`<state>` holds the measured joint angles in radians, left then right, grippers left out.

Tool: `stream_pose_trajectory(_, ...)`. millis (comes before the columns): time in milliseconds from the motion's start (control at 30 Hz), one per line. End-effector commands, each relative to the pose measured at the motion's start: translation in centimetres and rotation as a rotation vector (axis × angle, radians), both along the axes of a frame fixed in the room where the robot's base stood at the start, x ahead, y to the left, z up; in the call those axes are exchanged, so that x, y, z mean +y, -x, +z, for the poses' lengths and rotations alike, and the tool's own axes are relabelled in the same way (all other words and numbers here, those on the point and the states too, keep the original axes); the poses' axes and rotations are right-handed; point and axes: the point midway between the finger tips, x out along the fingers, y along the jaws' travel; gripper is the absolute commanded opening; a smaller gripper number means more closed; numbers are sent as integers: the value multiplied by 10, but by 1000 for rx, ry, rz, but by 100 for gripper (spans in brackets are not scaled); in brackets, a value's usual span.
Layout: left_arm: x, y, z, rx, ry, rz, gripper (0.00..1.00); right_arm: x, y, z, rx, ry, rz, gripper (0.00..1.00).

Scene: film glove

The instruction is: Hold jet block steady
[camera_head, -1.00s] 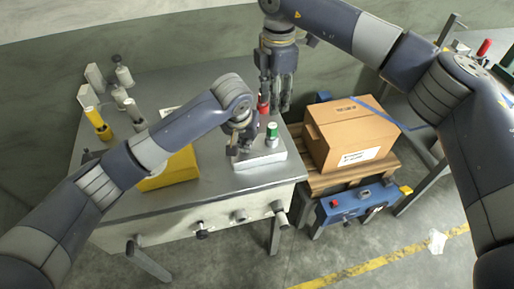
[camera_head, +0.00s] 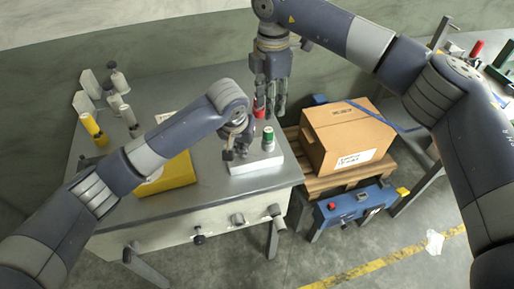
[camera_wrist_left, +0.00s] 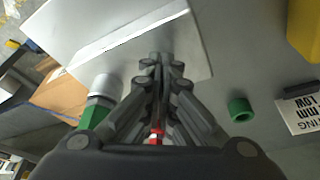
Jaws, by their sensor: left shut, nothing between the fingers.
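The jet block appears to be the pale metallic block (camera_head: 262,165) lying flat on the grey bench; it fills the upper left of the left wrist view (camera_wrist_left: 120,28). My left gripper (camera_head: 229,156) is shut and empty at the block's left end. In the left wrist view its fingertips (camera_wrist_left: 162,60) overlap the block's near edge; I cannot tell whether they touch it. My right gripper (camera_head: 270,112) hangs fingers-down behind the block, above the bench's back right. Its fingers look apart, with nothing visibly held.
A red-topped item (camera_head: 259,109) is close to the right gripper. A yellow box (camera_head: 174,176) lies left of the block. A cardboard box (camera_head: 345,138) sits on a pallet right of the bench.

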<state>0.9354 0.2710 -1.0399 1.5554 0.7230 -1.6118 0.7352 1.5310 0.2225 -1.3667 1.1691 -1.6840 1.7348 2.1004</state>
Motion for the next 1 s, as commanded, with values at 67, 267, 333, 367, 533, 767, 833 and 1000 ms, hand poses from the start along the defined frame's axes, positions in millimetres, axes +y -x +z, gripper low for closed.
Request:
stream_pose_trajectory(67, 1, 5, -9, 19, -8, -1, 0, 0, 0, -1, 0, 0, 0, 36)
stream_pose_trajectory(267, 1, 5, -9, 19, -8, -1, 0, 0, 0, 9, 0, -2, 37, 50)
stream_pose_trajectory(333, 1, 5, -9, 19, -8, -1, 0, -1, 0, 11, 0, -1, 53, 50)
stream_pose_trajectory(367, 1, 5, -9, 19, -8, -1, 0, -1, 0, 10, 0, -1, 56, 50)
stream_pose_trajectory(533, 1, 5, -9, 19, -9, -1, 0, -2, 0, -8, 4, 2, 55, 50)
stream_pose_trajectory(767, 1, 5, -9, 19, -9, -1, 0, -1, 1, -51, 4, 1, 56, 50)
stream_pose_trajectory(833, 1, 5, -9, 19, -9, -1, 0, -1, 0, -65, 4, 2, 56, 50)
stream_pose_trajectory(1000, 1, 5, -9, 19, -9, -1, 0, -1, 0, -90, 2, 1, 54, 50)
